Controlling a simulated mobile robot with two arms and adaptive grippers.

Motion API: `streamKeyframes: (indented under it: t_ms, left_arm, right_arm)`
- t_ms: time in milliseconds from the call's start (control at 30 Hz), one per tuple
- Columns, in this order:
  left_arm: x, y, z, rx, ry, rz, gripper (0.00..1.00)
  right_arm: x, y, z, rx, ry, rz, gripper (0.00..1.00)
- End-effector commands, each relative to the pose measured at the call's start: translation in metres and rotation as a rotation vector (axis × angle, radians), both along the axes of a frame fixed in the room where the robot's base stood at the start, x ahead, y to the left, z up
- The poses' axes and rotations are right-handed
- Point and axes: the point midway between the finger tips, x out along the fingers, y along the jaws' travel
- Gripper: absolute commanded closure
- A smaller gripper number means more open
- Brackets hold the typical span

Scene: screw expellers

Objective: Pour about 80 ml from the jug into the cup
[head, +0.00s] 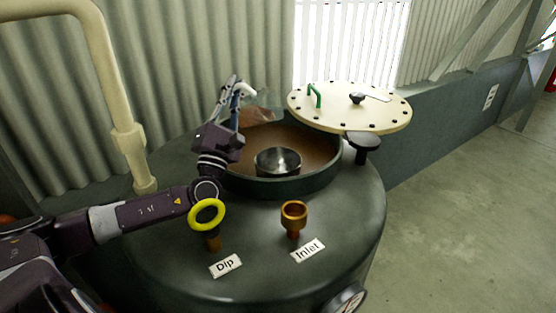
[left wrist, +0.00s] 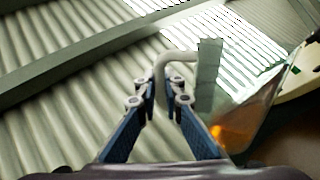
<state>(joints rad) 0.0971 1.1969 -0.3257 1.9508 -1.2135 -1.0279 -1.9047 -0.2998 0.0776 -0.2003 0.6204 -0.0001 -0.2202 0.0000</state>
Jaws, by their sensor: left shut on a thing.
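The clear jug (head: 262,108) is behind and right of my left gripper (head: 240,91), over the far left part of the open tank mouth. The left gripper is shut on the jug's pale handle, which shows in the left wrist view (left wrist: 172,57). There, the jug's clear body (left wrist: 250,85) is right of the fingers, with an amber patch low in it. How far the jug tilts is hard to tell. A shiny metal cup (head: 278,161) stands inside the tank mouth, in front and to the right of the jug. My right gripper is not in view.
The round tank mouth (head: 312,186) has a raised dark rim. A cream bolted lid (head: 349,106) is swung open at the right. A yellow ring (head: 207,214) and a brass inlet fitting (head: 294,216) stand in front. A cream pipe (head: 110,80) rises at left.

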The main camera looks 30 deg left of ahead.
Motion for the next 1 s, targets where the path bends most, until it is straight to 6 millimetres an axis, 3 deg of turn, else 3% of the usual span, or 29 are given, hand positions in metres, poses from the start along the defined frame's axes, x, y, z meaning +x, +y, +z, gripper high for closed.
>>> streamKeyframes:
  t_ms: [267,433,1000]
  left_arm:
    - [0.0,-0.003,-0.026,0.055,-0.008,0.002,1.0]
    - [-0.001,-0.006,-0.016,0.094,-0.012,0.003,1.0]
    - [-0.002,-0.011,-0.012,0.16,-0.02,0.005,1.0]
  right_arm:
    - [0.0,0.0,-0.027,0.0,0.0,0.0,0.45]
    - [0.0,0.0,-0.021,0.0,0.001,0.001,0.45]
    - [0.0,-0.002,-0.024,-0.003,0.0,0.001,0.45]
